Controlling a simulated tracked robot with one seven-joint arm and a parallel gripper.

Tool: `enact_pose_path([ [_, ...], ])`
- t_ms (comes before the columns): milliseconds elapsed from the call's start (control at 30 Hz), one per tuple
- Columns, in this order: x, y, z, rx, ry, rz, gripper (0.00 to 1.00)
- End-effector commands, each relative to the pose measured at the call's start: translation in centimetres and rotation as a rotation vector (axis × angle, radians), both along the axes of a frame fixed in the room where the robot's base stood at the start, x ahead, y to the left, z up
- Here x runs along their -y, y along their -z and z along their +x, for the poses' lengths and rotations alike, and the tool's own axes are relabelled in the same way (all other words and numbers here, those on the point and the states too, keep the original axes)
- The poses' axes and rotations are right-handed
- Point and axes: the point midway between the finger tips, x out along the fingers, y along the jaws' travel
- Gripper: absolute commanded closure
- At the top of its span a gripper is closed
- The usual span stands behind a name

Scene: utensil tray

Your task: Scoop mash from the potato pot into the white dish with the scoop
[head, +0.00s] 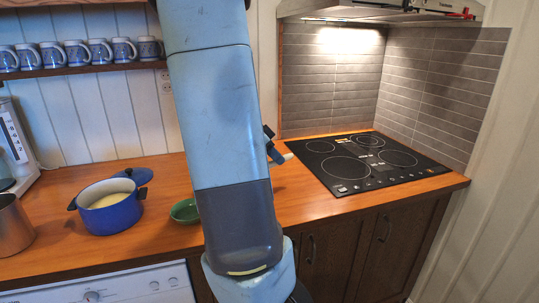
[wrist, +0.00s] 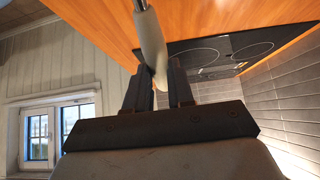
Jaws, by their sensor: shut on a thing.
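My gripper (wrist: 160,82) is shut on a pale grey handle (wrist: 151,40), which runs to the top edge of the wrist view. The handle looks like the scoop's; the scoop's head is not visible. In the head view the gripper (head: 272,148) shows only partly, behind my arm and above the counter near the cooktop. A pale tip, likely the handle's end (head: 288,155), sticks out beside it. A blue pot (head: 112,218) with pale yellowish contents (head: 110,200), seemingly the mash, stands left of my arm. No white dish is visible; my arm hides part of the counter.
A green bowl (head: 184,211) is partly hidden by my arm. A blue lid-like piece (head: 140,176) lies behind the pot. A metal pot (head: 12,226) stands at the left edge. A black cooktop (head: 357,163) is at the right. Several mugs (head: 77,52) stand on a shelf.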

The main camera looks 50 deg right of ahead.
Motion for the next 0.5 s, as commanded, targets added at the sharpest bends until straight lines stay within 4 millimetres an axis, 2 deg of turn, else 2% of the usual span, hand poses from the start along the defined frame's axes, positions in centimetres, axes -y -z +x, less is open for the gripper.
enact_pose_path([
  [500, 1.27, -0.10, -0.82, 0.148, 0.003, 0.246, 1.00],
])
